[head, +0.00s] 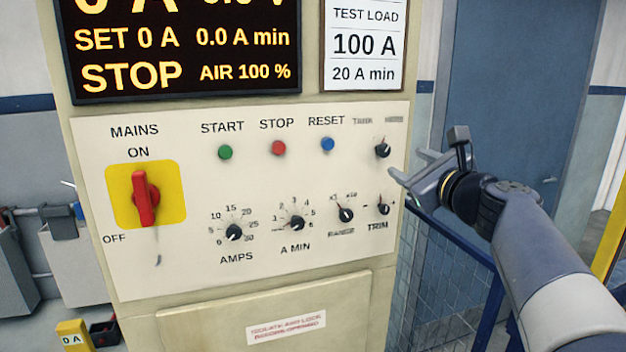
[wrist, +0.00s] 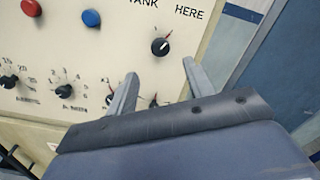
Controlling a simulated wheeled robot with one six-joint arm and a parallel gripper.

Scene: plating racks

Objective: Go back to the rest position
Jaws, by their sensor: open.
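My gripper (head: 408,168) is at the right edge of the control panel (head: 90,250) in the head view, pointing left toward it. In the wrist view my gripper (wrist: 160,82) shows two fingers spread apart with nothing between them. The small black knob under the TANK / HERE label (head: 382,148) lies close to the fingertips; it also shows in the wrist view (wrist: 160,47), ahead of the gap between them. The fingers look apart from the knob. The range knob (head: 345,214) and trim knob (head: 383,208) sit lower on the panel.
The red mains switch (head: 145,197) stands upright on its yellow plate. Green start (head: 225,152), red stop (head: 278,148) and blue reset (head: 327,144) buttons line the panel. The display (head: 180,45) reads STOP. A blue rail (head: 450,232) and blue door (head: 510,90) are at right.

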